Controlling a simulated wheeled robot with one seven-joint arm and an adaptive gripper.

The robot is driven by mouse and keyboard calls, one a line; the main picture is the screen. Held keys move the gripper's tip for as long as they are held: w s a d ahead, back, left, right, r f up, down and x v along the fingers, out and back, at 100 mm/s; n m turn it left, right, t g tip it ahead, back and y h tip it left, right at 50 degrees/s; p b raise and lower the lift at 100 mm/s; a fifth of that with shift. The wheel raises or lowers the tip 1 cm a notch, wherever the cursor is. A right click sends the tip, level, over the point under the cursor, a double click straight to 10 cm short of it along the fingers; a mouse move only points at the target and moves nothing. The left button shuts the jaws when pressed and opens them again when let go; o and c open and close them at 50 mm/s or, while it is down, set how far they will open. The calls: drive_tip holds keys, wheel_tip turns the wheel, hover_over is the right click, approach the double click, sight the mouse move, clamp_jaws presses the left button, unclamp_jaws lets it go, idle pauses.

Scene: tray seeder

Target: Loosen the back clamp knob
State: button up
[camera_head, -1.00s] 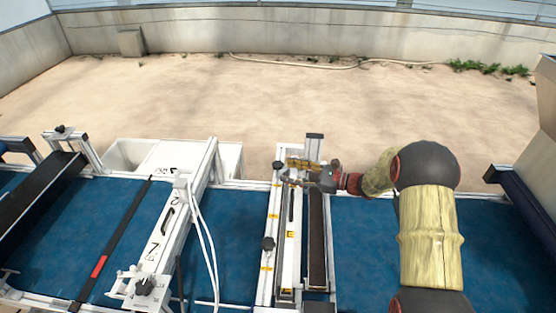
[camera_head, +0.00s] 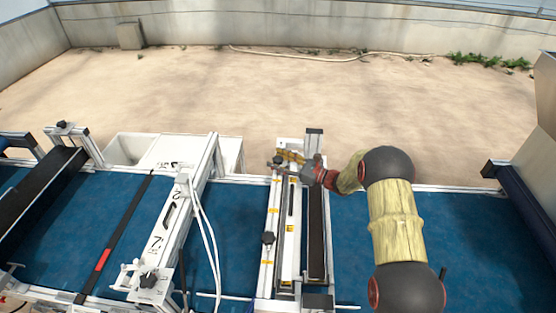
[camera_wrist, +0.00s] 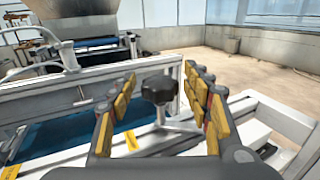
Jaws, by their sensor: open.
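The back clamp knob (camera_wrist: 159,89) is black and lobed, on a short stem above a metal bracket. In the wrist view it stands upright between my gripper's (camera_wrist: 160,76) two yellow-padded fingers. My gripper is open, with a visible gap on each side of the knob. In the head view my gripper (camera_head: 283,162) is at the back end of the narrow crossbar unit, coming from the right. The fingers largely hide the back knob there.
The blue belt (camera_head: 390,240) runs below, with a numbered white crossbar (camera_head: 165,230) and white hoses to the left. A white bin (camera_head: 232,157) stands behind the belt. A metal hopper (camera_head: 546,95) rises at the right. The sandy floor behind is mostly clear.

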drive_tip(key=shift+c, duration=1.2)
drive_tip(key=c, duration=0.9)
